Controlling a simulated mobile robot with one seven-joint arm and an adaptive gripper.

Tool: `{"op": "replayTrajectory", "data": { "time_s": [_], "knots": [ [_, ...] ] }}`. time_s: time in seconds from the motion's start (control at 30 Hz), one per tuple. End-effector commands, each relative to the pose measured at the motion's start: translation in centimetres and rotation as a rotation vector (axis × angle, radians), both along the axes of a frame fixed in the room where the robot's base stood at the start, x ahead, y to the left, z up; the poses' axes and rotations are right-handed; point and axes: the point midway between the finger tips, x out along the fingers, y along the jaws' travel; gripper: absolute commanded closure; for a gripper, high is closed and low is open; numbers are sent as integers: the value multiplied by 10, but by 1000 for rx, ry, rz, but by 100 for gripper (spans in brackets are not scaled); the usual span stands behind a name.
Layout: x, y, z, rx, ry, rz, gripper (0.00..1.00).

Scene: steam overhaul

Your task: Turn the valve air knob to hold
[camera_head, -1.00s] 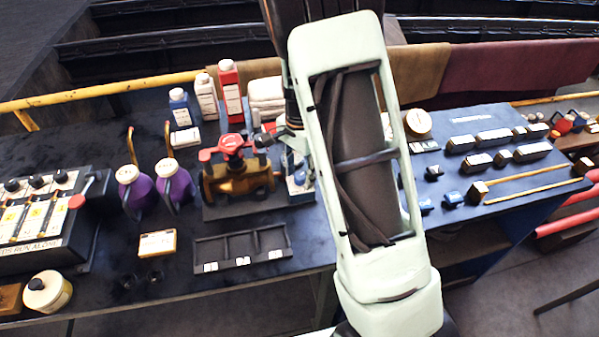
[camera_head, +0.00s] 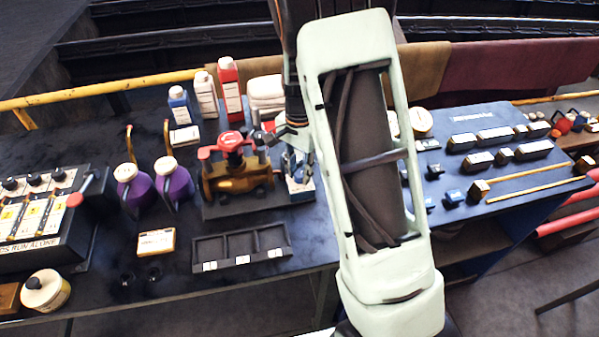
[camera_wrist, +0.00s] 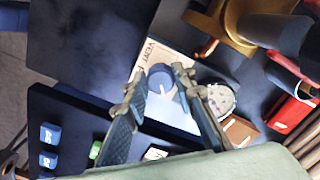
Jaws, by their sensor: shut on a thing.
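The valve air knob (camera_wrist: 160,79) is a round blue knob with a white pointer mark. It sits on a pale plate (camera_wrist: 178,112) with "VENT" lettered along one edge. In the wrist view my gripper (camera_wrist: 159,73) has one finger on each side of the knob and is shut on it. In the head view my gripper (camera_head: 296,165) is at the small white-and-blue valve block (camera_head: 302,187), right of the brass valve. The fingers and arm hide much of the knob there. I cannot read which label the pointer faces.
A brass valve with a red handwheel (camera_head: 231,142) stands close on the left. A black divided tray (camera_head: 241,246) lies in front. Bottles (camera_head: 230,88) stand behind, and purple jugs (camera_head: 173,182) stand further left. A blue board with blocks (camera_head: 485,150) is on the right.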

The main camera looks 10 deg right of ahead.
Motion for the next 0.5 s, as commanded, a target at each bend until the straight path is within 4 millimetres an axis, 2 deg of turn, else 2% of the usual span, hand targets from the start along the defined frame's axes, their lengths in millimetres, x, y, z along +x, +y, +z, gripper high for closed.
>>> {"op": "replayTrajectory", "data": {
  "time_s": [0.5],
  "knots": [
    [0, -1, -2, 1, -2, 467, 100]
  ]
}}
